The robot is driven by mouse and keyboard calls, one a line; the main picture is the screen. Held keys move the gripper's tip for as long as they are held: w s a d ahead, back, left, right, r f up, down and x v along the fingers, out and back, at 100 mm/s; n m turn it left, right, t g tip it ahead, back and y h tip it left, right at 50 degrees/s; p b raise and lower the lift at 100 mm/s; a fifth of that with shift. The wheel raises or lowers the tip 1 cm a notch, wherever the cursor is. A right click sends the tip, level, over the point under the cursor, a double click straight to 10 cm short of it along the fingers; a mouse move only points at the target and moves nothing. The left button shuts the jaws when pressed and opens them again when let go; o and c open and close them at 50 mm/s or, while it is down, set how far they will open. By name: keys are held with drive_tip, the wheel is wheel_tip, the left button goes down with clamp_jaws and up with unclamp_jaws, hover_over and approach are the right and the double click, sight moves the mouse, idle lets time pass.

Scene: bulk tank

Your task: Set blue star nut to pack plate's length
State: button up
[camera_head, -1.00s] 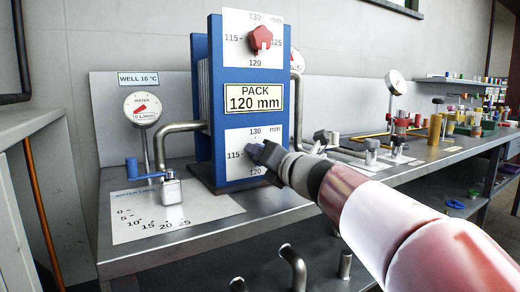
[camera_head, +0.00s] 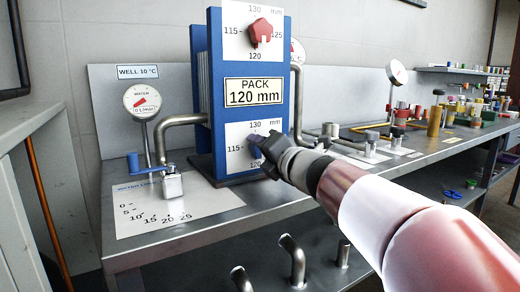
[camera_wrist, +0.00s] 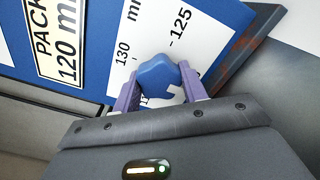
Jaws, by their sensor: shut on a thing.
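The blue star nut (camera_wrist: 157,76) sits on the lower white dial plate (camera_head: 236,158) of the blue pack frame (camera_head: 201,100). My gripper (camera_wrist: 158,88) is shut on it, with one purple finger on each side. In the head view my gripper (camera_head: 258,144) hides most of the nut. The lower dial reads 130 at top, 115 at left and 120 at bottom; 125 shows in the wrist view. A light notch shows at the nut's lower right in the wrist view, partly hidden; its exact reading is unclear. The pack plate (camera_head: 253,92) reads "PACK 120 mm".
A red star nut (camera_head: 261,32) sits on the upper dial, notch downward. More valves and gauges line the bench (camera_head: 425,150) at right. Pipe stubs (camera_head: 292,260) show below.

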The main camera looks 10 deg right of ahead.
drive_tip(key=o, duration=1)
drive_tip(key=shift+c, duration=0.2)
drive_tip(key=v, duration=0.8)
drive_tip(key=shift+w, duration=0.1)
